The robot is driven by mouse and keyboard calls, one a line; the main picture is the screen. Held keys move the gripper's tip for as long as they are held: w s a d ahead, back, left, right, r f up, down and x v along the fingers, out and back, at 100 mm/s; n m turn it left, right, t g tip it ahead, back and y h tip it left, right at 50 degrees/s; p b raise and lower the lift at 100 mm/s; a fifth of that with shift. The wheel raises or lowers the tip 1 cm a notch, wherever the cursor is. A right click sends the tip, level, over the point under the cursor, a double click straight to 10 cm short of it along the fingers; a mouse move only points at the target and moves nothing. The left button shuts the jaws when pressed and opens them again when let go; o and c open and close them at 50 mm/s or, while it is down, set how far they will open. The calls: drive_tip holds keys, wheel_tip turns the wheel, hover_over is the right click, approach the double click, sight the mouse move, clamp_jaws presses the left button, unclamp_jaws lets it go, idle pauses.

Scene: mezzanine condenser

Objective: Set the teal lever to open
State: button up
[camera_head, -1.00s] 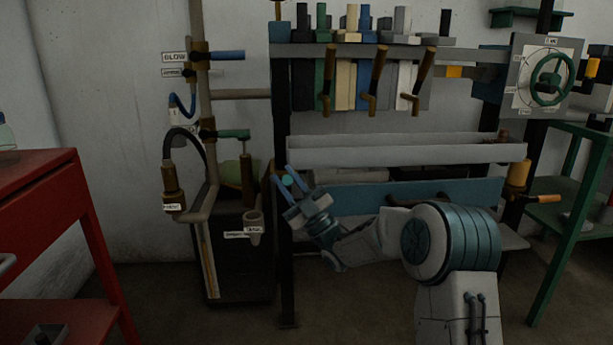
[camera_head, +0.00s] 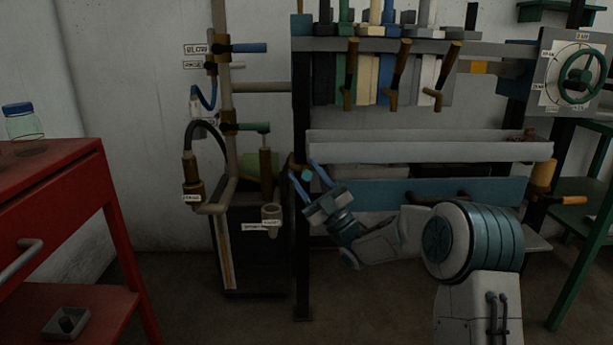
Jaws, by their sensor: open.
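The teal lever (camera_head: 252,127) is a short green-teal handle on the upright pipe at left centre. It points right, roughly level, from a brass valve body (camera_head: 228,127). A blue lever (camera_head: 249,48) and a grey lever (camera_head: 229,67) sit above it on the same pipe. My gripper (camera_head: 303,167) is below and to the right of the teal lever, apart from it. Its two blue fingers are spread and point up and left, with nothing seen between them. It is in front of the dark rack post.
A brass-and-green upright fitting (camera_head: 266,172) and a grey cup (camera_head: 271,214) stand below the lever. A dark hose (camera_head: 191,140) loops at left. The dark rack post (camera_head: 301,250) and grey trough (camera_head: 430,146) are near my arm. A red cart (camera_head: 60,180) stands at left, with floor between.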

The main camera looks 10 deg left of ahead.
drive_tip(key=p+v, duration=0.2)
drive_tip(key=v, duration=1.1)
drive_tip(key=shift+f, duration=0.25)
drive_tip(key=shift+d, duration=0.15)
